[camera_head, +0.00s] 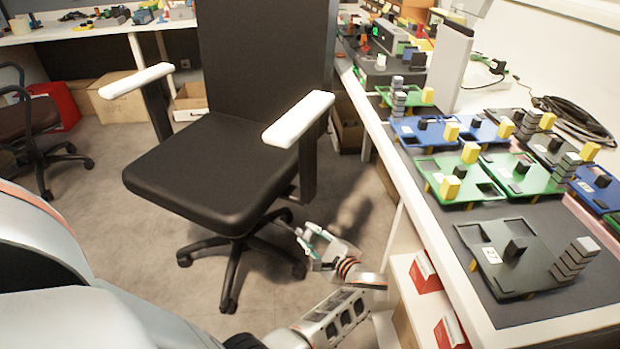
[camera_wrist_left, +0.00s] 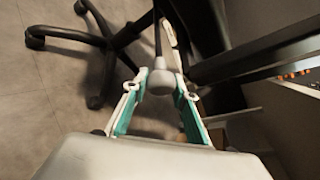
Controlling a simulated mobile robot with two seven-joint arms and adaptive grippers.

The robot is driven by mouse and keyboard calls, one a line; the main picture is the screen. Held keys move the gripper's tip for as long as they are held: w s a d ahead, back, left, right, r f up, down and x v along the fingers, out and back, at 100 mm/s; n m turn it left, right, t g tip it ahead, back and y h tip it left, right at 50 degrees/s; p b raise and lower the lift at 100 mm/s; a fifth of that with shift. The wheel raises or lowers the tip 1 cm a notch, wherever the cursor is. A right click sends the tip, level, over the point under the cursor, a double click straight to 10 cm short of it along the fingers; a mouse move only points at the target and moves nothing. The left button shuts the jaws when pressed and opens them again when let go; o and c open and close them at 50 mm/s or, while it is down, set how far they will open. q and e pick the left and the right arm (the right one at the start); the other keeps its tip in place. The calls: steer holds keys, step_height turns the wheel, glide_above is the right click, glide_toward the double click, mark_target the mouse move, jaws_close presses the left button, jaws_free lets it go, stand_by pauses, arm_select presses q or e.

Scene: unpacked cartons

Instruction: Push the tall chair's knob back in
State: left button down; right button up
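The tall black chair (camera_head: 215,165) with white armrests stands in the middle of the head view. Its grey knob (camera_wrist_left: 155,88), on the end of a dark lever, shows in the left wrist view below the seat. My left gripper (camera_head: 308,240) is low beside the chair base, under the right armrest. In the left wrist view, the teal-lined fingers of my left gripper (camera_wrist_left: 161,88) stand apart on either side of the knob. Narrow gaps seem to remain, but I cannot tell whether either finger touches it. My right gripper is not in view.
The chair's wheeled base (camera_head: 235,260) is close to my left gripper. A long workbench (camera_head: 408,190) with green and blue board fixtures runs along the right, with red-and-white boxes (camera_head: 424,272) below. Another chair (camera_head: 38,130) and cardboard boxes (camera_head: 118,98) stand behind left.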

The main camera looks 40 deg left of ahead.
mark_target(300, 234)
arm_select(q)
steer(key=a, duration=0.2)
steer(key=s+a+p, duration=0.1)
steer(key=a, duration=0.1)
steer(key=shift+r, duration=0.25)
steer(key=shift+s+a+f, duration=0.1)
steer(key=shift+a, duration=0.05)
steer(key=shift+f, duration=0.1)
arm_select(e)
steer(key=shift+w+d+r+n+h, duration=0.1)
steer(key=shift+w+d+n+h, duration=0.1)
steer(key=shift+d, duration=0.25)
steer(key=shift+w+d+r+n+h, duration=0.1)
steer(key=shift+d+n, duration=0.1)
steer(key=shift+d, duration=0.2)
arm_select(q)
steer(key=c, duration=1.6)
jaws_free()
steer(key=shift+a, duration=0.1)
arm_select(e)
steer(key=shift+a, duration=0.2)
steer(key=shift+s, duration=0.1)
arm_select(q)
steer(key=shift+s+d, duration=0.15)
steer(key=shift+d, duration=0.45)
steer(key=shift+v, duration=3.2)
